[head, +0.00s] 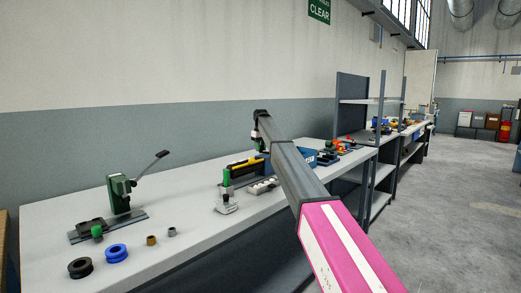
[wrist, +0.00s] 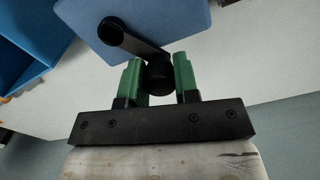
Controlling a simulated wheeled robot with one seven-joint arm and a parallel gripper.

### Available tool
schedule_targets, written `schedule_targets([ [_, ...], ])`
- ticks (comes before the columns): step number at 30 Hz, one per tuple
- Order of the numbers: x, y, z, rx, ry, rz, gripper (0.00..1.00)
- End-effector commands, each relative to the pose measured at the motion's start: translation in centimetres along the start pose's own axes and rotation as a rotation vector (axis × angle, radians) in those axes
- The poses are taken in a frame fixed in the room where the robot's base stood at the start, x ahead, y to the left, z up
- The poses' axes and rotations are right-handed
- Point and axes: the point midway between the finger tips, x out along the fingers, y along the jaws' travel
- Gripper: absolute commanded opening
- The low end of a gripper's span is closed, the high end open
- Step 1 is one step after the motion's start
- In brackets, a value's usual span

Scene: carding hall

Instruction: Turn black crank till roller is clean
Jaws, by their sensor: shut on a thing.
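In the wrist view, the green fingers of my gripper (wrist: 158,78) are shut around the black knob of the crank (wrist: 130,42). The crank's dark arm runs from the knob up and left to a round hub in front of a blue panel (wrist: 170,22). In the head view, my gripper (head: 259,139) is partly hidden behind my arm, over the middle of the bench. A yellow and black item (head: 243,165) lies just left of it. I cannot make out the roller or its surface in either view.
A long grey bench (head: 165,221) holds a green lever press (head: 119,193), a black ring (head: 80,267), a blue ring (head: 116,253) and a small green-topped stand (head: 226,195). A blue bin (head: 307,157) stands right of my arm. Shelving (head: 352,102) rises farther right. The floor at right is open.

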Motion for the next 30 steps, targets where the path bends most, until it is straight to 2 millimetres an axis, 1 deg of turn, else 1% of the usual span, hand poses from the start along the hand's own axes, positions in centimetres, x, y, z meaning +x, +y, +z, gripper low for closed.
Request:
schedule_targets([
  [3,-0.1,0.5,-0.5,0.109,0.002,0.000,0.05],
  [13,-0.1,1.9,-1.3,0.423,0.002,0.000,0.05],
  [30,-0.1,4.6,-1.4,0.965,0.002,-0.001,0.05],
])
